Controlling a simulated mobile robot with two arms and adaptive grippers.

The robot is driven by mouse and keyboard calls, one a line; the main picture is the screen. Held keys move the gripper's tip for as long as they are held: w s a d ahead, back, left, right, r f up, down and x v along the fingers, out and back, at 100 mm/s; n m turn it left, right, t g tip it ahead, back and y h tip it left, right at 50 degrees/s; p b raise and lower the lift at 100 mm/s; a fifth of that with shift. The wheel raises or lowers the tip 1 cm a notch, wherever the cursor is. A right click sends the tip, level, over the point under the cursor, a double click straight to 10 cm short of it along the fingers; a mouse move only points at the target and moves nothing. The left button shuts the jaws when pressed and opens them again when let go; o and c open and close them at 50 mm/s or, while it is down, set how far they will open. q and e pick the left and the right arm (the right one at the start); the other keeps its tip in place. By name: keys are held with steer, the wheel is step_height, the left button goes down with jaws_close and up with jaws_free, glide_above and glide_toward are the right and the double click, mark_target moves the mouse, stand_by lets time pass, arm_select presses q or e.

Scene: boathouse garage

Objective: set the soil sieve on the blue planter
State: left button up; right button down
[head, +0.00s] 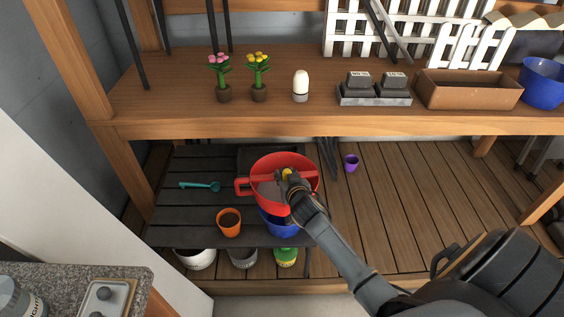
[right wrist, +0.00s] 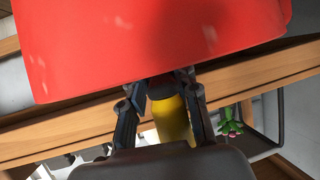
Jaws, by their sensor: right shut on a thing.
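The red soil sieve (head: 252,182), round with a side handle and a crossbar, is over the blue planter (head: 275,225) on the dark slatted table. It covers most of the planter, leaving only the planter's front showing. I cannot tell whether the two touch. My right gripper (head: 287,175) is shut on the sieve at its middle, around a yellow grip. The right wrist view shows the yellow grip (right wrist: 172,118) between the fingers and the red sieve wall (right wrist: 150,45) close by. My left gripper is not in view.
An orange pot (head: 229,222) and a teal scoop (head: 200,186) are on the slatted table (head: 185,225), left of the sieve. A purple cup (head: 351,163) is at the right. The wooden shelf (head: 210,122) above holds flowers, a brown planter (head: 468,92) and a blue bowl (head: 543,88).

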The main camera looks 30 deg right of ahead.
steer(key=shift+w+r, duration=0.2)
steer(key=shift+r, duration=0.05)
steer(key=shift+s, duration=0.1)
steer(key=shift+f+b, duration=1.85)
steer(key=shift+f, duration=0.65)
